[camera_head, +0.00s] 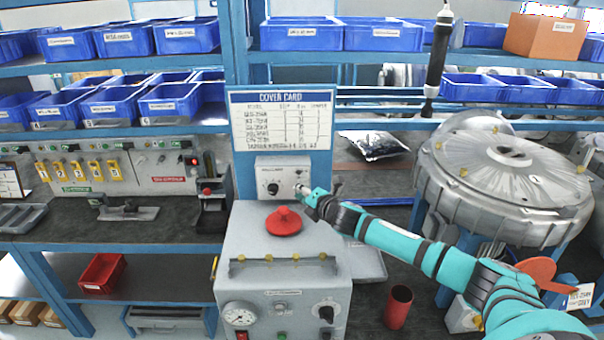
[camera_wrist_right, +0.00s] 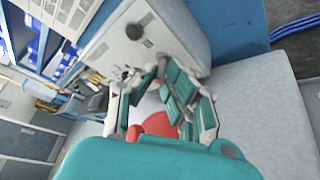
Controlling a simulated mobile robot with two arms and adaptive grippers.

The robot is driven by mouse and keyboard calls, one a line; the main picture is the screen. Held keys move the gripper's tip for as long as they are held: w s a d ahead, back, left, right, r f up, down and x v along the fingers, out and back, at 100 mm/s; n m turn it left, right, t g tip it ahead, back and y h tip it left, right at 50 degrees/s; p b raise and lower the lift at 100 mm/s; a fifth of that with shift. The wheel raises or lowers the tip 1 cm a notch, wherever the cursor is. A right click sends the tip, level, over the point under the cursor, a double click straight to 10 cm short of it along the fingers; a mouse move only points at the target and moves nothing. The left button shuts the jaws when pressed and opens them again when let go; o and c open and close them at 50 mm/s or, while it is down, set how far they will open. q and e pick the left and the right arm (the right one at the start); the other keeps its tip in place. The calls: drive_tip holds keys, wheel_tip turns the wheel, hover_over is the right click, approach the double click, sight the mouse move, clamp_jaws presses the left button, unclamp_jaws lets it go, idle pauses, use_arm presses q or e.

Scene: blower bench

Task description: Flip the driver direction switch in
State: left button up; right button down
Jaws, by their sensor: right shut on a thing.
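A small light-grey control box (camera_head: 284,170) is fixed to the blue post under the cover card; a dark round knob (camera_head: 272,188) is on its left side. My right gripper (camera_head: 304,190) reaches in from the right and is shut at the right part of the box's front. In the right wrist view, the box (camera_wrist_right: 172,35) and its dark knob (camera_wrist_right: 134,31) are tilted, and my fingers (camera_wrist_right: 150,76) close at its lower edge. The direction switch seems to be between the fingertips, mostly hidden. A driver (camera_head: 437,55) hangs at upper right. My left gripper is out of view.
A grey cabinet (camera_head: 245,258) with a red knob-like cap (camera_head: 283,221) stands just below my right gripper. A large round metal housing (camera_head: 505,170) stands at right. A red cup (camera_head: 398,307) is on the dark bench. Blue bins (camera_head: 300,33) line the shelves.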

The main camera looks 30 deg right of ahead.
drive_tip(key=r+g+p, duration=0.1)
drive_tip(key=p, duration=0.1)
drive_tip(key=g+p, duration=0.1)
drive_tip(key=p, duration=0.2)
drive_tip(key=shift+w+d+r+m+y, duration=0.15)
drive_tip(key=shift+r+m+y, duration=0.15)
drive_tip(key=shift+r+m, duration=0.1)
drive_tip(key=shift+g+p, duration=0.35)
drive_tip(key=shift+g, duration=0.05)
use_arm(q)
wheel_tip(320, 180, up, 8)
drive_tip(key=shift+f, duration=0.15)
use_arm(e)
drive_tip(key=shift+w+m+g+y, duration=0.1)
drive_tip(key=shift+m+g+y, duration=0.2)
drive_tip(key=shift+g, duration=0.4)
drive_tip(key=c, duration=1.7)
unclamp_jaws()
drive_tip(key=v, duration=1.2)
drive_tip(key=shift+d, duration=0.1)
